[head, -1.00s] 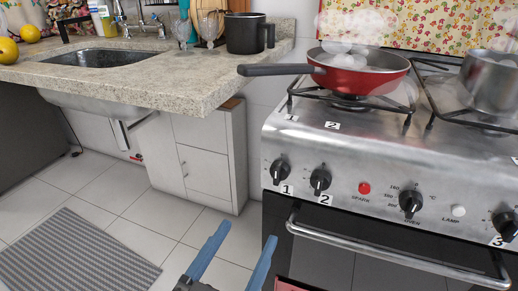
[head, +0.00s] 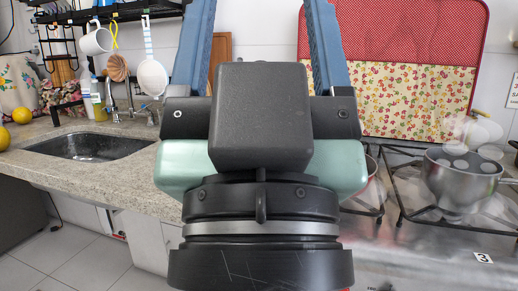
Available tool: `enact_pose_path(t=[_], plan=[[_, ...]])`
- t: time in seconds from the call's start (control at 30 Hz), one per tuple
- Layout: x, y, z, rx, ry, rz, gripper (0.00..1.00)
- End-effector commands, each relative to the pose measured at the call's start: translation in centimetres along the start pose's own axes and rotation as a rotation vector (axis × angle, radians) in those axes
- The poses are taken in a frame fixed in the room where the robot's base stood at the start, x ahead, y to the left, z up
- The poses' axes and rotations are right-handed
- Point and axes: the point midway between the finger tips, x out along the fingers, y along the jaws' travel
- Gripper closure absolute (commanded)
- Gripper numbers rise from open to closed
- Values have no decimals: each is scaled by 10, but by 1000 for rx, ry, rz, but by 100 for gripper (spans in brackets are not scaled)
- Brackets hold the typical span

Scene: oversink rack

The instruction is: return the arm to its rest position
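My gripper (head: 262,45) fills the middle of the head view, raised upright close to the camera. Its two blue fingers point up and stand wide apart, with nothing seen between them, so it is open and empty. The fingertips run past the top edge of the picture. The black wrist and pale green parts below hide the middle of the counter, most of the red pan and the left part of the stove.
The stone counter (head: 95,187) with its sink (head: 90,147) lies at left. A steaming pot (head: 460,178) stands on the stove (head: 440,262) at right. A dish rack (head: 120,12) with a hanging mug (head: 97,40) and white ladle (head: 152,76) is above the sink. A red-patterned panel (head: 410,70) stands behind the stove.

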Motion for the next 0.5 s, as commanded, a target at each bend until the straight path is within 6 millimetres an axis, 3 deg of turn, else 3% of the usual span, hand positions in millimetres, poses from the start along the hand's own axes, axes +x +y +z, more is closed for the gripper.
enact_pose_path(t=[0.03, 0.5], plan=[[20, 0, -18, 1, -1, 0, 27], [124, -1, -116, 3, -4, -1, 27]])
